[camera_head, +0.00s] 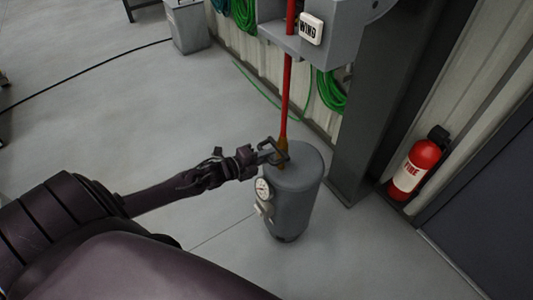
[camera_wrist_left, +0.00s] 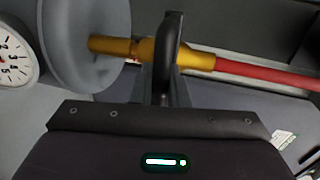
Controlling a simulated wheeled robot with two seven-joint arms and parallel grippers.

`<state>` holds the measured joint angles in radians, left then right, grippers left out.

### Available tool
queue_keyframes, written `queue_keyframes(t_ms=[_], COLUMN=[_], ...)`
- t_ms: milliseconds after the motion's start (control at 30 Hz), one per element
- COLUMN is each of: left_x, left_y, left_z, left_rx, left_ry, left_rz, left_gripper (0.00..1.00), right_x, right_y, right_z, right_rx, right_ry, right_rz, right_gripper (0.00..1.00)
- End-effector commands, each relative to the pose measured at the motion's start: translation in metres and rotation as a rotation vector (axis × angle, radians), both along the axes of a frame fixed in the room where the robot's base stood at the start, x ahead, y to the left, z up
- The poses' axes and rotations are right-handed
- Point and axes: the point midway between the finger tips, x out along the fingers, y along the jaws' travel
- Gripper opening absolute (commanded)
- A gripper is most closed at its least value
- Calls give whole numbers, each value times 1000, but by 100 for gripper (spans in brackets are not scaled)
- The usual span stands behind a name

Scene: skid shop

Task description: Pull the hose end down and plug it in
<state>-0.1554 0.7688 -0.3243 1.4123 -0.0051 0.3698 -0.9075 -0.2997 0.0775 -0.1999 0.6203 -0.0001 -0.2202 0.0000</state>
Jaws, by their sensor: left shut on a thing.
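The red hose (camera_head: 286,95) hangs down from the grey reel housing, and its brass end (camera_head: 283,146) is at the top of the grey tank (camera_head: 297,190). My left gripper (camera_head: 277,152) is shut on the brass hose end, just above the tank top. In the left wrist view the gripper (camera_wrist_left: 166,62) closes around the brass end (camera_wrist_left: 195,59), with the red hose (camera_wrist_left: 265,74) running right. The brass piece meets the tank (camera_wrist_left: 75,40) at left; I cannot tell whether it is fully seated. My right gripper is not in view.
A gauge (camera_head: 263,188) is on the tank's side. A grey post (camera_head: 362,130) stands close right of the tank, and a red fire extinguisher (camera_head: 414,170) is further right. Green hoses (camera_head: 331,92) hang on the wall behind.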

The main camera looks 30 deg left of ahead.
Motion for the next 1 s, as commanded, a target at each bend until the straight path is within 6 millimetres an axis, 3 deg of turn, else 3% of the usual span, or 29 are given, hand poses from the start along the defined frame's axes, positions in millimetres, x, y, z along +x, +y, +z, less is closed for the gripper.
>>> queue_keyframes(t_ms=[33,433,467,600,1000], left_x=[-3,-3,-3,-2,-5], left_y=[-1,-1,-1,-1,2], left_z=[-9,-9,-9,-8,-5], left_rx=[1,0,1,0,0], left_ry=[14,11,11,9,4], left_rz=[-1,-2,-2,-2,-1], left_gripper=[0,0,17,33,33], right_x=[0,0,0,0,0], right_y=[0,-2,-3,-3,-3], right_z=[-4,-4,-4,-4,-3], right_rx=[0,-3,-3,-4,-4], right_ry=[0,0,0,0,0], right_rz=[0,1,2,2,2], right_gripper=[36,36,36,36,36])
